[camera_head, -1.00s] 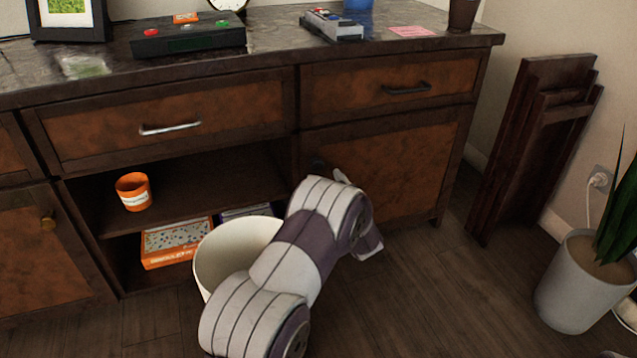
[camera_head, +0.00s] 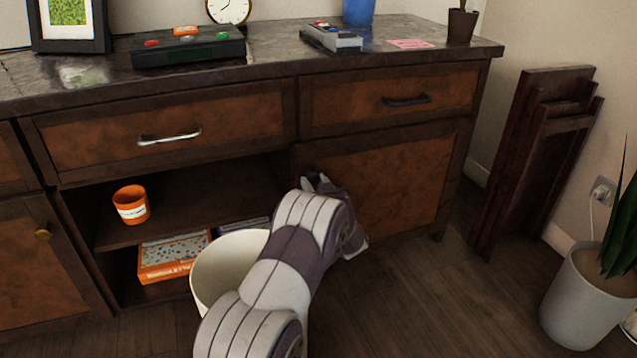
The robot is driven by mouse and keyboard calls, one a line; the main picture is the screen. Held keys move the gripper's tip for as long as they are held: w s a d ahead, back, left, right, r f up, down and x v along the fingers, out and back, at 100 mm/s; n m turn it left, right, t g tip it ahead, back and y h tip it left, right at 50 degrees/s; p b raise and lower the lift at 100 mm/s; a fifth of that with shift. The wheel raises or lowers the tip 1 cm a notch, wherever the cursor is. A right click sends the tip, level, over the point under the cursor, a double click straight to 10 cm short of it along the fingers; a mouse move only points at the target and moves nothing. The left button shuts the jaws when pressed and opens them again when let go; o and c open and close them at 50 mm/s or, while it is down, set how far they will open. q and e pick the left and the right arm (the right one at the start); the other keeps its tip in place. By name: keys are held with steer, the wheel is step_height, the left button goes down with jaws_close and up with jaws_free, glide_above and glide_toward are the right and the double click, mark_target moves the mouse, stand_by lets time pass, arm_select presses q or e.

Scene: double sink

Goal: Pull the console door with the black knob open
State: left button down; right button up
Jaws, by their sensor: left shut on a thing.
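The console door (camera_head: 400,178) is the brown panel at the lower right of the console, under the drawer with the black handle. It looks shut or nearly so. My left gripper (camera_head: 318,183) is at the door's upper left edge, shut on the black knob, which the fingers hide. My left arm comes up from the bottom and covers the door's lower left part. My right gripper is out of view.
A white bin (camera_head: 225,262) stands beside my arm. An open shelf holds an orange cup (camera_head: 131,204) and an orange box (camera_head: 168,262). Folded dark wood furniture (camera_head: 530,160) leans on the right wall. A potted plant (camera_head: 585,300) stands at the right. Floor before the door is clear.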

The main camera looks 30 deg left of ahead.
arm_select(q)
steer(key=s+a+p, duration=0.2)
steer(key=s+a, duration=0.3)
steer(key=s, duration=0.1)
steer(key=shift+s+a, duration=0.2)
steer(key=c, duration=0.7)
jaws_free()
